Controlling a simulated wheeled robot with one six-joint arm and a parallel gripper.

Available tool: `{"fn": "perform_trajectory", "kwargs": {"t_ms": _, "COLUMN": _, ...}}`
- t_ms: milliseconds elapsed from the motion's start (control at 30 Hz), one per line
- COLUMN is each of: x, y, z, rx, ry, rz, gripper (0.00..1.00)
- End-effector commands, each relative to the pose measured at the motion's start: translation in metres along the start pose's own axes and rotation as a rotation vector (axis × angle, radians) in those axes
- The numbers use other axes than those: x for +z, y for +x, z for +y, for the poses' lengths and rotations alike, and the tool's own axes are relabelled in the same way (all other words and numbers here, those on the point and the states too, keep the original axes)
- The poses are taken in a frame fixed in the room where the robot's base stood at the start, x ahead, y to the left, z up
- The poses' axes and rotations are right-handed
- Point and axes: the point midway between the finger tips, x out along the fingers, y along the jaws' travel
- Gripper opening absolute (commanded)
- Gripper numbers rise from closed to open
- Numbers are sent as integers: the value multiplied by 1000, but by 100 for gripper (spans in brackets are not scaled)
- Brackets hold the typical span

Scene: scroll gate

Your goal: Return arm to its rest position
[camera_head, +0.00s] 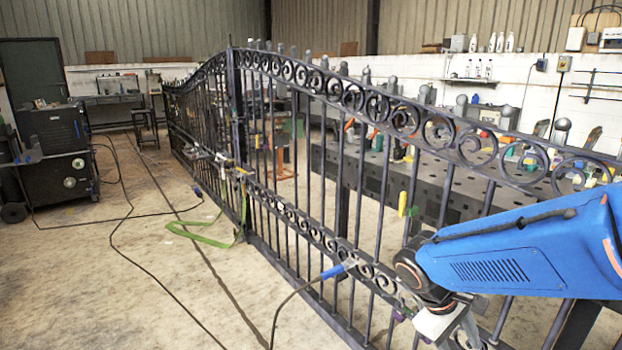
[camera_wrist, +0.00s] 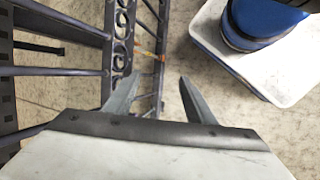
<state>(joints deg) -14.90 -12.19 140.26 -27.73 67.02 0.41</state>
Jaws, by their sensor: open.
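My gripper (camera_wrist: 156,96) shows in the wrist view with its two grey fingers spread apart and nothing between them. In the head view my blue arm reaches in from the right edge, and the wrist hangs in front of the gate's lower right part. The gripper's fingertips are not clear there. The dark metal scroll gate (camera_head: 378,208) stands upright across the middle, with rows of round scrolls at the top and mid-height. In the wrist view the gate's bars and scrolls (camera_wrist: 121,38) lie to the left of and behind the fingers.
A dark workbench (camera_head: 470,186) with clamps and tools stands behind the gate. A blue-handled tool (camera_head: 338,270) with a cable is at the lower scroll row. A green strap (camera_head: 205,236) and cables lie on the floor. A black welding machine (camera_head: 58,150) stands left. The floor at left is mostly free.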

Motion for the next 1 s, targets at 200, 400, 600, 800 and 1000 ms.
{"fn": "perform_trajectory", "kwargs": {"t_ms": 200, "x": 27, "y": -16, "z": -8, "rx": -102, "ry": 155, "rz": 140, "gripper": 50}}
{"fn": "perform_trajectory", "kwargs": {"t_ms": 400, "x": 47, "y": -33, "z": -17, "rx": -187, "ry": 291, "rz": 273, "gripper": 50}}
{"fn": "perform_trajectory", "kwargs": {"t_ms": 600, "x": 64, "y": -52, "z": -25, "rx": -260, "ry": 422, "rz": 413, "gripper": 50}}
{"fn": "perform_trajectory", "kwargs": {"t_ms": 800, "x": 77, "y": -69, "z": -32, "rx": -316, "ry": 528, "rz": 535, "gripper": 50}}
{"fn": "perform_trajectory", "kwargs": {"t_ms": 1000, "x": 83, "y": -77, "z": -36, "rx": -342, "ry": 577, "rz": 595, "gripper": 50}}
